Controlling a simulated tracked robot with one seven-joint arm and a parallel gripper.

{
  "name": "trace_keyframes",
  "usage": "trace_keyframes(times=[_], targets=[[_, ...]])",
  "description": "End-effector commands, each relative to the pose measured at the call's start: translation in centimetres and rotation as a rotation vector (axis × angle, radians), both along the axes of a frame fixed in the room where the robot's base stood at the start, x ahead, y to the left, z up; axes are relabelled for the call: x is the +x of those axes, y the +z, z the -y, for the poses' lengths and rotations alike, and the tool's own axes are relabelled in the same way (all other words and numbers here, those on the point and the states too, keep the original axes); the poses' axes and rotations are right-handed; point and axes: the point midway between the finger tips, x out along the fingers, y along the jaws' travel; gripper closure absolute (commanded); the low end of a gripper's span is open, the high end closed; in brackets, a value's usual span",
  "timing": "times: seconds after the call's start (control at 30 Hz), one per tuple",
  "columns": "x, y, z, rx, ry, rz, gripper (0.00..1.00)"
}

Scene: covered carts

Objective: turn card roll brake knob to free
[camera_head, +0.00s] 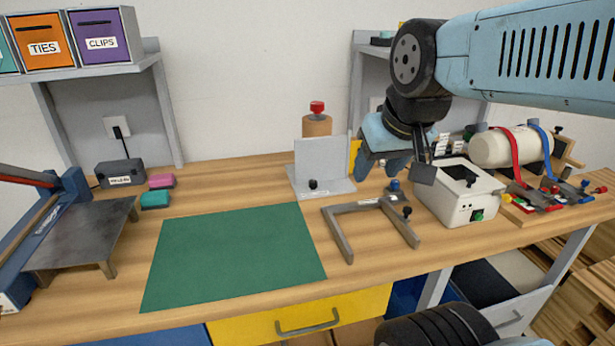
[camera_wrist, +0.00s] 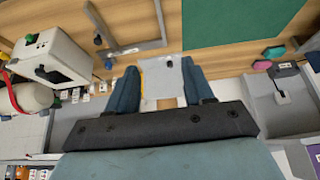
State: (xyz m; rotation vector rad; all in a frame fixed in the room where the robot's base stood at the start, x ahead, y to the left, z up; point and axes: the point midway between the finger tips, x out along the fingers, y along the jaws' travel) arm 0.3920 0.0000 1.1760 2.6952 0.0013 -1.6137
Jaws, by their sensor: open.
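A brown roll (camera_head: 317,125) with a red knob (camera_head: 317,107) on top stands at the back of the bench, partly hidden by a grey upright plate (camera_head: 322,160). A small black knob (camera_head: 313,184) sits at the foot of that plate. I cannot tell which knob is the brake, and no free mark is readable. My gripper (camera_head: 384,168) hangs open and empty, to the right of the plate in the head view. In the wrist view its blue fingers (camera_wrist: 160,88) appear spread either side of the plate (camera_wrist: 161,76). The red knob cannot be made out there.
A grey U-shaped frame (camera_head: 343,235) with knobs and a white box (camera_head: 460,205) stand right of the plate. A cream cylinder (camera_head: 500,148) with red and blue straps is farther right. A green mat (camera_head: 235,255) leaves clear room at the middle front.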

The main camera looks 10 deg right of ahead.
Motion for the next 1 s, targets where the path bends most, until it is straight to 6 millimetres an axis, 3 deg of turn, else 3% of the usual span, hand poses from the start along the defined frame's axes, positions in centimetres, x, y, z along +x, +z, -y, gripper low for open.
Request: trace_keyframes(times=[0.17,0.53,0.77,1.0], targets=[[2.2,0.2,-0.3,0.006,0.011,-0.011,0.44],[12.8,-0.8,-0.6,0.022,0.050,-0.046,0.44],[19.8,-3.2,-0.4,0.020,0.069,-0.066,0.44],[26.6,-7.0,-0.2,0.011,0.084,-0.087,0.44]])
